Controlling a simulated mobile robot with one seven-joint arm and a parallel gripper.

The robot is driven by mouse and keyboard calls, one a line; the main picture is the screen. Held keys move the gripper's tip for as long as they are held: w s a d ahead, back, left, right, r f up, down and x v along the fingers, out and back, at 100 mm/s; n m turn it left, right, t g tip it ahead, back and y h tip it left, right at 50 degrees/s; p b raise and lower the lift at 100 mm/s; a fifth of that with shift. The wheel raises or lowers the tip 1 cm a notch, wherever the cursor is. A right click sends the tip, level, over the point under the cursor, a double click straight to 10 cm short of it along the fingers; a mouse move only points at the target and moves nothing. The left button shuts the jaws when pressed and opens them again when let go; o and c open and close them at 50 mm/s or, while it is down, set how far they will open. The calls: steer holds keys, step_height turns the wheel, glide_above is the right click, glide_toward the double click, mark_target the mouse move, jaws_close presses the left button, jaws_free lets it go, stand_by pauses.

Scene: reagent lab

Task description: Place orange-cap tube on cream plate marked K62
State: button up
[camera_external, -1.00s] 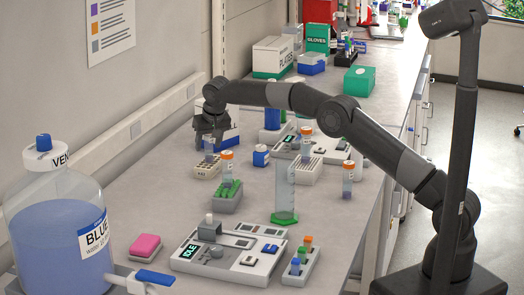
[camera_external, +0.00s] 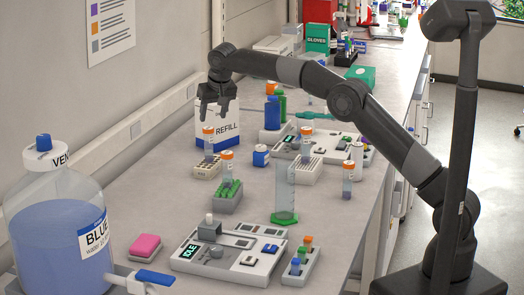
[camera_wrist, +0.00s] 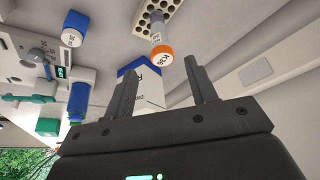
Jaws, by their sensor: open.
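An orange-cap tube (camera_external: 208,142) stands upright in the cream plate (camera_external: 203,173) with rows of holes, at the left of the bench. The plate's mark is too small to read surely. My gripper (camera_external: 217,107) is open and empty, above the tube and apart from it. In the wrist view, the orange cap (camera_wrist: 161,53) shows just beyond and between the open fingers (camera_wrist: 160,66). The tube's lower end sits in the holed plate (camera_wrist: 143,26).
A white REFILL box (camera_external: 222,132) stands close behind the tube and below my gripper. A blue-capped white jar (camera_external: 261,157) and a tall clear cylinder (camera_external: 284,190) stand to the right. A grey IDLE device (camera_external: 220,262) and a pink block (camera_external: 146,246) are nearer.

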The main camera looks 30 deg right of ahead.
steer(key=s+d+r, duration=0.6)
steer(key=d, duration=0.5)
steer(key=s+d+r, duration=0.6)
steer(key=s+d, duration=0.1)
steer(key=d, duration=0.4)
steer(key=s+d+f, duration=0.2)
steer(key=s+d, duration=0.5)
steer(key=s, duration=0.3)
steer(key=s+d+f, duration=0.2)
steer(key=s+d, duration=0.4)
steer(key=s, duration=0.5)
steer(key=s+d+f+t, duration=0.1)
steer(key=s+d+f, duration=0.3)
steer(key=s+f, duration=0.4)
steer(key=s, duration=0.4)
steer(key=shift+s+f, duration=0.15)
steer(key=shift+f, duration=0.1)
